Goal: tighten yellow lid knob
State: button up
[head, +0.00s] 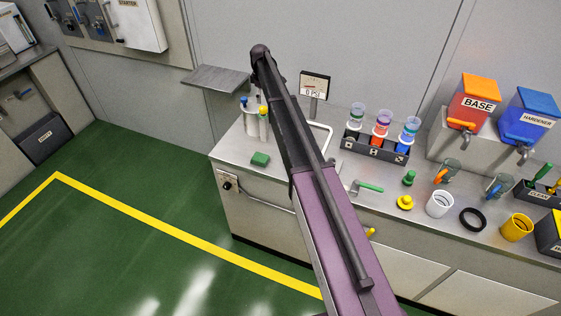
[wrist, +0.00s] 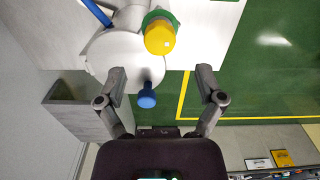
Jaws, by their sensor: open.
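The yellow lid (head: 405,203) with a small raised knob lies on the bench in the head view, left of a white cup (head: 440,204). A yellow cylinder (head: 516,228) stands farther right. In the wrist view my gripper (wrist: 161,78) is open, with its fingers wide apart and nothing held. A blue knob-ended piece (wrist: 147,97) shows between the fingers. A yellow-topped piece with a green collar (wrist: 160,38) shows beyond them, over a pale round holder (wrist: 115,55). In the head view my arm crosses the middle, and I cannot make out the gripper's fingers.
A dark rack (head: 374,150) holds several capped cups. BASE (head: 474,102) and HARDENER (head: 529,114) dispensers stand at the back right. Green floor is clear in front.

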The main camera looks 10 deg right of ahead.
aim_at(263, 107)
jog(key=shift+r+p, duration=3.35)
jog(key=shift+r, duration=0.3)
jog(key=s+f+m+b, duration=0.2)
jog(key=s+f+b, duration=0.3)
jog(key=s, duration=0.6)
jog(key=s+f+m+b, duration=0.3)
jog(key=s+f+b, duration=0.2)
jog(key=s, duration=0.5)
jog(key=s+f+m+b, duration=0.3)
jog(key=s+f+b, duration=0.2)
jog(key=s, duration=0.6)
jog(key=shift+s+f, duration=0.15)
jog(key=shift+s, duration=0.2)
jog(key=s+m, duration=0.3)
jog(key=s, duration=1)
jog(key=shift+m, duration=0.3)
jog(key=shift+w, duration=0.1)
jog(key=shift+c, duration=0.2)
jog(key=c, duration=0.3)
